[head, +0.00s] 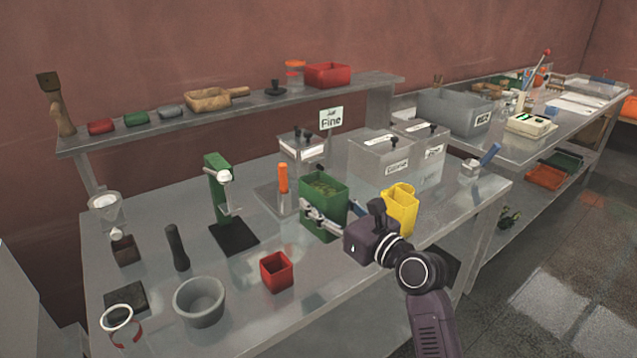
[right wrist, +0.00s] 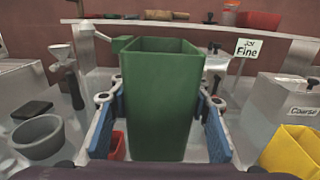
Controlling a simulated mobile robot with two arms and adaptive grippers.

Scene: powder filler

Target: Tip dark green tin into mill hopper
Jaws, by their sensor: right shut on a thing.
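The dark green tin (head: 324,192) is a tall, open square tin with greenish contents, upright on the right of the bench's middle. My right gripper (head: 337,214) is shut on its sides. In the right wrist view, the tin (right wrist: 158,100) stands between the two blue-padded fingers (right wrist: 160,112). I cannot tell whether its base touches the bench. A pale open cup (head: 105,205) above a small dark box with a knob (head: 121,247), at the left end, looks like the mill and its hopper. My left gripper is not in view.
A red tin (head: 277,272), grey bowl (head: 200,300) and black pestle (head: 177,248) stand between the tin and the left end. A green stand (head: 219,190) rises behind. A yellow container (head: 399,208) stands close right of the tin. A raised shelf (head: 240,105) runs along the back.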

